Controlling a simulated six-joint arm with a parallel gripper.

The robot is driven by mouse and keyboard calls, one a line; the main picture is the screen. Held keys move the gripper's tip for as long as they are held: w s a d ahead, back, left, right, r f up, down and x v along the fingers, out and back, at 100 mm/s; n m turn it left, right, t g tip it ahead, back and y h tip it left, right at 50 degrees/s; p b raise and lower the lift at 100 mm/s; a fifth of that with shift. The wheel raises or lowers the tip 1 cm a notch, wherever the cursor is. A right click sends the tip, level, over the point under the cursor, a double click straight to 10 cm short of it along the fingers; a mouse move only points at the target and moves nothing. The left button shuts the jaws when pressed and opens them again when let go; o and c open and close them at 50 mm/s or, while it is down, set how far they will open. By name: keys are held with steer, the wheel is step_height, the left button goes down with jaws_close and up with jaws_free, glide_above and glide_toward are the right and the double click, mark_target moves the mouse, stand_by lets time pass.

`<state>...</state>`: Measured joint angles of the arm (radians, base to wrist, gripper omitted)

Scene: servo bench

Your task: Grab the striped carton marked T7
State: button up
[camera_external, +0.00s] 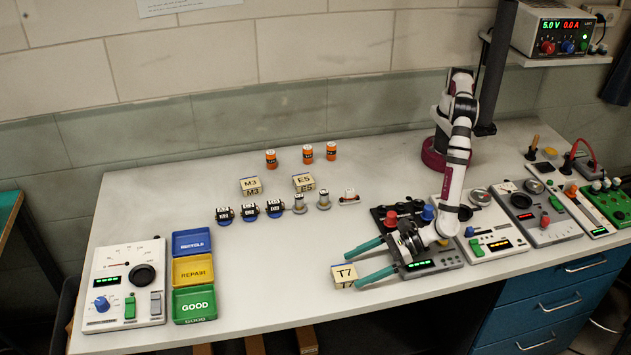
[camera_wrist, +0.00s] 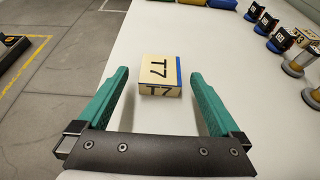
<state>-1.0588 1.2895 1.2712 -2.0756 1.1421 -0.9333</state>
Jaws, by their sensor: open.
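The carton marked T7 (camera_external: 344,275) sits on the bench near its front edge. It is cream with dark lettering. In the wrist view the T7 carton (camera_wrist: 160,74) shows a blue stripe along its right side. My gripper (camera_external: 352,266) has two teal fingers spread wide. In the wrist view my gripper (camera_wrist: 158,76) is open and empty, with the carton between the fingertips and a gap on each side. The fingers do not touch the carton in that view.
Two similar cartons, M3 (camera_external: 251,186) and E5 (camera_external: 304,182), stand farther back. A control box (camera_external: 433,262) lies right of the gripper. Blue, yellow and green trays (camera_external: 194,272) are at the left. The bench left of the T7 carton is clear.

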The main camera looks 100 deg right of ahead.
mark_target(346, 272)
steer(key=x, duration=0.4)
steer(key=shift+w+f, duration=0.1)
steer(key=c, duration=1.4)
